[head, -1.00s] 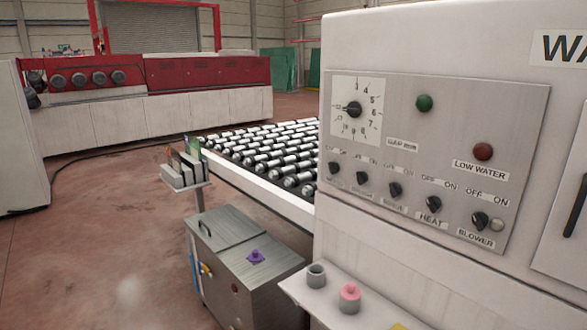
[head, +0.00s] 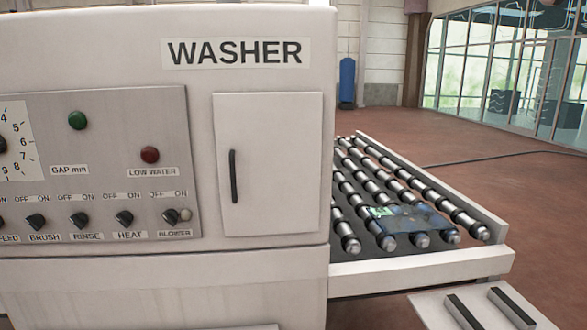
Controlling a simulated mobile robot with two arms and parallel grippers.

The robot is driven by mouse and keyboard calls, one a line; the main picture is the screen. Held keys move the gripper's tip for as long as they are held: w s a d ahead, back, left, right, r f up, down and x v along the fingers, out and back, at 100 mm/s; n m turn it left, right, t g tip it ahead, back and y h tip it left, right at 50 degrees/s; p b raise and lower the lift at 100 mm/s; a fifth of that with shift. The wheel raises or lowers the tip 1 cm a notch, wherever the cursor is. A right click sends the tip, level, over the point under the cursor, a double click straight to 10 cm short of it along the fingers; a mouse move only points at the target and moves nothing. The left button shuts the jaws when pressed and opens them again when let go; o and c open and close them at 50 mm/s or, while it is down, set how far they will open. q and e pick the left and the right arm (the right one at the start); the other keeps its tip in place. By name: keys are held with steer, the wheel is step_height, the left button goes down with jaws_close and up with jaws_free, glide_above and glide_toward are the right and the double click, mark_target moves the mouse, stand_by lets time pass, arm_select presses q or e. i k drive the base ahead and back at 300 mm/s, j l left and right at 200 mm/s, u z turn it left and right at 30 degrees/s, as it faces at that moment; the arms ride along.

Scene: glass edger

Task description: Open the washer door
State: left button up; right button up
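The washer (head: 250,20) is a large off-white cabinet filling the left and middle of the head view, with a "WASHER" label. Its door (head: 280,150) is a light rectangular panel on the right of the front face and looks shut, flush with the cabinet. A dark vertical handle (head: 234,176) sits near the door's left edge. Neither of my grippers shows in the view.
A grey control panel (head: 110,120) with knobs and lamps is left of the door. A roller conveyor (head: 480,232) extends right of the washer, with a dark glass-like sheet (head: 410,219) on it. A pale shelf with dark bars (head: 430,308) stands at lower right. Floor (head: 530,190) beyond is mostly clear.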

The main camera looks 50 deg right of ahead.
mark_target(269, 145)
steer(key=l+z, duration=0.1)
steer(key=z, duration=1.4)
